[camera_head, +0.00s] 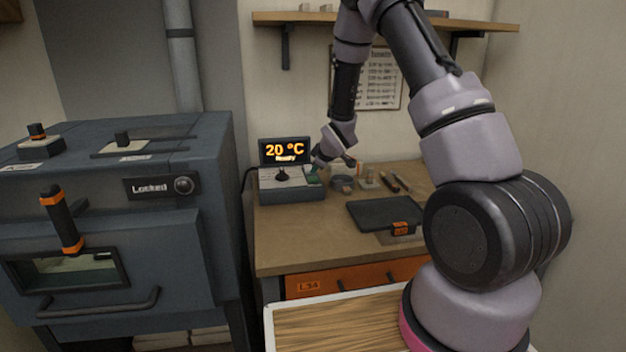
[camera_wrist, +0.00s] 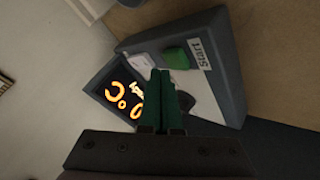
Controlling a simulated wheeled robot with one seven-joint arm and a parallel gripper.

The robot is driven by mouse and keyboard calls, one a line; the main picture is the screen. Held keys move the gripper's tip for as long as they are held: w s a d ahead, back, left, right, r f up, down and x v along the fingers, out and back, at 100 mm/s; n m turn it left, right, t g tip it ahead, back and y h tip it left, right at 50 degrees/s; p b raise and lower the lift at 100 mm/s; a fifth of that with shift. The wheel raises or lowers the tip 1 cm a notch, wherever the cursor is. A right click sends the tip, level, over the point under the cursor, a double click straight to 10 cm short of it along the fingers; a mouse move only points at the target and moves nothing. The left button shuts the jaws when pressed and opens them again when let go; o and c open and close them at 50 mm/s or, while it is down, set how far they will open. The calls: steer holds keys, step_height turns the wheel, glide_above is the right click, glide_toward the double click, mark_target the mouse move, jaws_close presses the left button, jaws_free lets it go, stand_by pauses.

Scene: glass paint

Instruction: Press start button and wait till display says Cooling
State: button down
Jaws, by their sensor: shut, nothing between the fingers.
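The control box (camera_head: 290,188) stands at the back left of the workbench, with a black knob (camera_head: 282,175) on its sloped face. Its display (camera_head: 284,151) reads "20 °C" and "Ready" in orange. The green start button (camera_wrist: 176,58) sits beside a "Start" label (camera_wrist: 203,54) in the wrist view. My gripper (camera_wrist: 160,74) is shut and empty, with green fingers. Its tips appear just short of the button in the wrist view; I cannot tell whether they touch it. The fingers hide part of the box and display there. In the head view my gripper (camera_head: 316,168) is at the box's right side.
A blue-grey kiln (camera_head: 170,240) marked "Locked" stands to the left. Small jars and tools (camera_head: 395,182) lie right of the box, with a dark tray (camera_head: 375,214) in front. A shelf (camera_head: 380,20) hangs above. The bench's front left is clear.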

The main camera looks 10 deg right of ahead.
mark_target(315, 179)
steer(key=shift+f, duration=0.1)
steer(key=shift+f, duration=0.3)
steer(key=shift+f, duration=0.45)
stand_by(0.9)
steer(key=shift+r, duration=0.9)
steer(key=shift+r, duration=2.5)
